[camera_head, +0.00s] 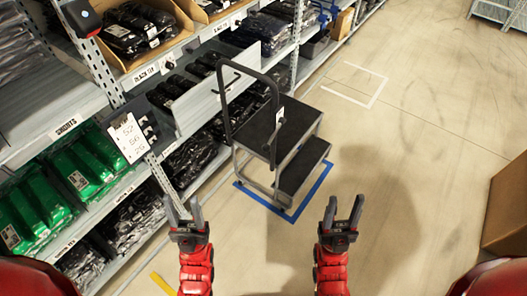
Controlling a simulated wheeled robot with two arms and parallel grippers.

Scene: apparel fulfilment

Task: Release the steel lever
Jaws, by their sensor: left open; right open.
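A step stool (262,128) with two dark treads and a grey handrail stands on the floor beside the shelving, ahead of my grippers. A small upright part with a pale tag (280,116) shows at the stool's right side; I cannot tell for sure whether it is the steel lever. My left gripper (182,205) is open and empty, in front of the lower shelf and left of the stool. My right gripper (344,206) is open and empty above bare floor, nearer to me than the stool and to its right. Neither touches the stool.
Shelving (60,128) with packed garments runs along the left, with green packs (88,168) low down. Blue floor tape (306,204) outlines the stool's spot. A cardboard box (507,208) stands at the right edge. The floor (420,130) between is clear.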

